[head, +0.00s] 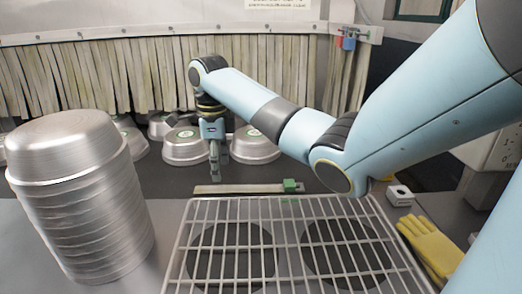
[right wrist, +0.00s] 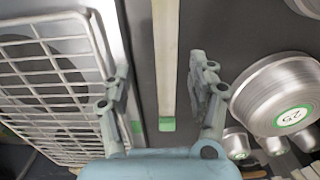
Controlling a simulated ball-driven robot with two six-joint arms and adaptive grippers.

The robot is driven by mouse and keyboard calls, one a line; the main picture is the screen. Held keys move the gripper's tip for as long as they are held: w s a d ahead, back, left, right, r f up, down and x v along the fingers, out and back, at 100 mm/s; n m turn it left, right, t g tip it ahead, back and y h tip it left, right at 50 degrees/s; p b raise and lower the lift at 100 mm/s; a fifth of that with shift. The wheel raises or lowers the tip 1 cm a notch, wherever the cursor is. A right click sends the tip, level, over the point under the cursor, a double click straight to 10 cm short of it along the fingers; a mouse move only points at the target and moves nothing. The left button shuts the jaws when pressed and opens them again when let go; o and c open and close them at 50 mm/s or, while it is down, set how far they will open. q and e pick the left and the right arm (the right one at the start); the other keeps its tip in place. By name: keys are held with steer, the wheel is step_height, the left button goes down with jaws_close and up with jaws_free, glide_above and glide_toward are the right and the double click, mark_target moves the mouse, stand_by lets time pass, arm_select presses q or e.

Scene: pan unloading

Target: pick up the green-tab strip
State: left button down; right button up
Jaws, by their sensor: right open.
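The green-tab strip is a long pale narrow bar (head: 235,189) lying on the dark surface behind the wire rack, with a green block (head: 290,185) near its right end. In the right wrist view the strip (right wrist: 166,60) runs between my fingers, with a green end (right wrist: 167,124) close to the palm. My right gripper (head: 216,178) points down above the left part of the strip. It also shows in the right wrist view (right wrist: 158,72), open, with one finger on either side of the strip and visible gaps to both. My left gripper is not in view.
A wire rack (head: 284,197) over dark round openings fills the front. A tall stack of metal pans (head: 85,205) stands at left. Several upturned pans (head: 252,145) sit behind, before a strip curtain (head: 140,70). A yellow glove (head: 430,245) lies at right.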

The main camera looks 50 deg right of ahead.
mark_target(223, 189)
steer(key=f, duration=0.4)
steer(key=d+f, duration=0.1)
steer(key=f, duration=0.1)
steer(key=shift+w, duration=0.1)
steer(key=shift+c, duration=0.4)
jaws_close()
